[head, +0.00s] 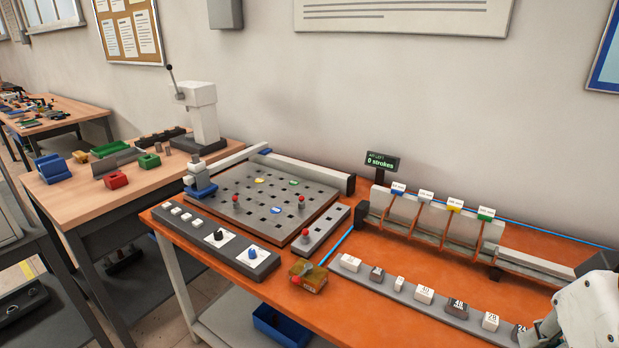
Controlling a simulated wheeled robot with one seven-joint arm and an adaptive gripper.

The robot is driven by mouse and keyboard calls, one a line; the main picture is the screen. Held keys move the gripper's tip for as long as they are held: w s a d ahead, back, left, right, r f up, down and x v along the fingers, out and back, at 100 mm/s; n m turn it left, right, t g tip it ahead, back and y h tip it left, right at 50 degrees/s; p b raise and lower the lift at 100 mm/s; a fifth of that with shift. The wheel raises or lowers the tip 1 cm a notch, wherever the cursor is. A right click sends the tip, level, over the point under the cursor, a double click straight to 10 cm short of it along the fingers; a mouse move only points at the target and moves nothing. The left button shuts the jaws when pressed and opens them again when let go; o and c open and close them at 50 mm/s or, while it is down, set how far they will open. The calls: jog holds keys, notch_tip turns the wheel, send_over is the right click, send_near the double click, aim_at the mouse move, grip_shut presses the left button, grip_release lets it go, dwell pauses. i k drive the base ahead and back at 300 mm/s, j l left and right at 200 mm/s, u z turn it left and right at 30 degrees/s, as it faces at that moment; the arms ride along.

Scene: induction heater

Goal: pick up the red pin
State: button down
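Several red-topped parts show in the head view. One red pin (301,201) stands upright on the right side of the dark perforated plate (259,219). Another red pin (235,198) stands near the plate's left side. A third red knob (305,233) stands on the narrow grey strip (326,232) right of the plate. I cannot tell which one the task means. My gripper (548,330) is partly in view at the lower right corner, far from all of them. Its fingers are cut off or too unclear to tell open from shut.
A brass block with a red part (308,276) sits at the bench's front edge. A control box with knobs (219,238) lies left of it. A row of labelled blocks (424,295) and a rack with coloured tags (437,218) fill the right. Orange bench top (385,260) is bare between them.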

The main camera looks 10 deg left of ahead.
aim_at(235, 203)
jog(key=u, duration=0.95)
jog(key=i+j+z, duration=0.25)
jog(key=i+j, duration=0.25)
jog(key=i+j+z, duration=0.15)
jog(key=j, duration=0.2)
jog(key=i+j+z, duration=0.1)
jog(key=i+j, duration=0.15)
jog(key=i+j+z, duration=0.15)
jog(key=j, duration=0.25)
jog(key=i+j+z, duration=0.1)
jog(key=j, duration=0.25)
jog(key=i+j+z, duration=0.15)
jog(key=i+j, duration=0.15)
jog(key=i+j+z, duration=0.15)
jog(key=j, duration=0.35)
